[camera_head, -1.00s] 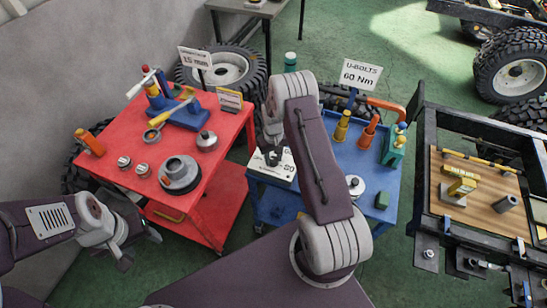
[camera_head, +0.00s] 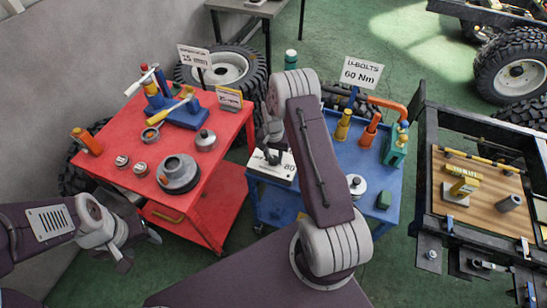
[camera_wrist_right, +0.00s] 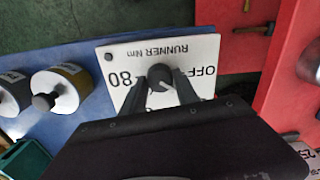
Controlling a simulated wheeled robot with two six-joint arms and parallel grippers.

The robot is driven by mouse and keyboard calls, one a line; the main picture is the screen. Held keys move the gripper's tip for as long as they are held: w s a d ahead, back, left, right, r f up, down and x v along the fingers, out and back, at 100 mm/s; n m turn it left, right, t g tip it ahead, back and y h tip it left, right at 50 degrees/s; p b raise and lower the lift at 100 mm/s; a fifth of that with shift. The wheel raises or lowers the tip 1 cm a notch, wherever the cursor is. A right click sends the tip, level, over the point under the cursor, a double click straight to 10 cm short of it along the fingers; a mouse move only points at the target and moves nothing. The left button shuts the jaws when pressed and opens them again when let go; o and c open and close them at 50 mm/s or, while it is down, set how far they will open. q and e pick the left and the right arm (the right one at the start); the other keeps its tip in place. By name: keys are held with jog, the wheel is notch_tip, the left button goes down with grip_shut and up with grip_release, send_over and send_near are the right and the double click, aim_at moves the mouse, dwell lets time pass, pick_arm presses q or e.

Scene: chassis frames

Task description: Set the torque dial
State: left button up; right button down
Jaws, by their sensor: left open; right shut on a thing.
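The torque dial is a white plate (camera_head: 283,176) on the near left corner of the blue cart. In the right wrist view the plate (camera_wrist_right: 200,48) reads "RUNNER Nm", with "OFF" and "80" upside down. Its dark round knob (camera_wrist_right: 160,76) stands between the fingers of my right gripper (camera_wrist_right: 162,88), which is shut on it. A short pale mark shows on the knob, but my fingers cover part of the scale. In the head view my right gripper (camera_head: 272,154) is over the plate. My left gripper (camera_head: 124,262) is open and empty, low beside the red cart.
A sign (camera_head: 361,72) above the blue cart (camera_head: 345,183) reads "U-BOLTS 60 Nm". The red cart (camera_head: 125,187) on the left carries tools and metal parts. A chassis frame (camera_head: 424,195) stands at the right.

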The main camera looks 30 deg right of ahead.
jog(key=m, duration=0.3)
jog(key=shift+m+b, duration=0.3)
jog(key=shift+m, duration=0.1)
jog(key=m, duration=0.4)
jog(key=shift+m, duration=0.3)
jog(key=m+b, duration=0.1)
jog(key=m, duration=0.3)
jog(key=shift+m, duration=2.1)
jog(key=c, duration=0.9)
grip_release()
